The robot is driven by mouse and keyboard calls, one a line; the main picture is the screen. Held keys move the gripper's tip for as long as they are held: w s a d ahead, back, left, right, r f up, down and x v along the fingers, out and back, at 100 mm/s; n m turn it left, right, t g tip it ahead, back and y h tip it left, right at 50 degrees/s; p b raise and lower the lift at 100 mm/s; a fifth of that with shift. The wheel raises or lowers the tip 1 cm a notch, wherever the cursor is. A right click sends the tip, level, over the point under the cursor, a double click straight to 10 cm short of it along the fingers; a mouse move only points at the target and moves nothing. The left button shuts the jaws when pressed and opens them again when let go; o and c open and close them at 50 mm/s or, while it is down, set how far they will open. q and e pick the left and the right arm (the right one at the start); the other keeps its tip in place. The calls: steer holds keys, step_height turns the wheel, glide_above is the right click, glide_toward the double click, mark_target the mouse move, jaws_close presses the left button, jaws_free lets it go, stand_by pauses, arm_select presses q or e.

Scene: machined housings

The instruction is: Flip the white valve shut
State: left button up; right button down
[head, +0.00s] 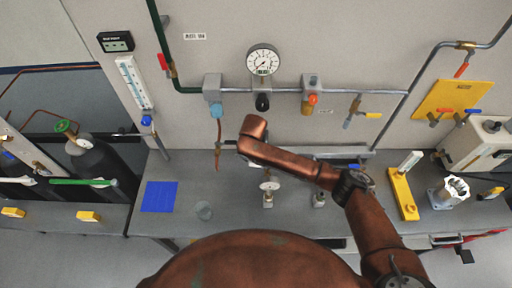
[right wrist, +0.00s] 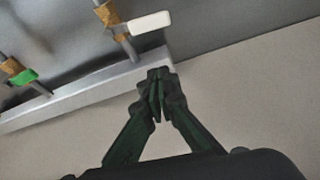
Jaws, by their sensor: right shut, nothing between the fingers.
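The white valve handle (right wrist: 150,22) shows in the right wrist view near the top. It sits on a thin upright pipe with a brass-coloured body (right wrist: 107,14) and lies crosswise to that pipe. My right gripper (right wrist: 157,84) is shut and empty in the right wrist view. Its tips are below the white handle, apart from it, near the end of a pale metal rail. In the head view my copper-coloured right arm reaches in from the lower right, and I cannot make out its fingers or the white valve there. My left gripper is in neither view.
A green-handled valve (right wrist: 22,77) stands on the same rail (right wrist: 70,97), left of the white one. In the head view a round gauge (head: 263,60), an orange-knobbed valve (head: 312,99) and a yellow-handled valve (head: 373,115) are on the wall. A blue mat (head: 159,197) lies on the bench.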

mark_target(259, 166)
steer(key=f, duration=0.1)
steer(key=s+f+p, duration=0.1)
steer(key=f, duration=0.1)
steer(key=s+f, duration=0.1)
steer(key=shift+s+a+f+p, duration=0.15)
steer(key=shift+s+f+p, duration=0.05)
steer(key=shift+f+p, duration=0.1)
steer(key=shift+r, duration=0.1)
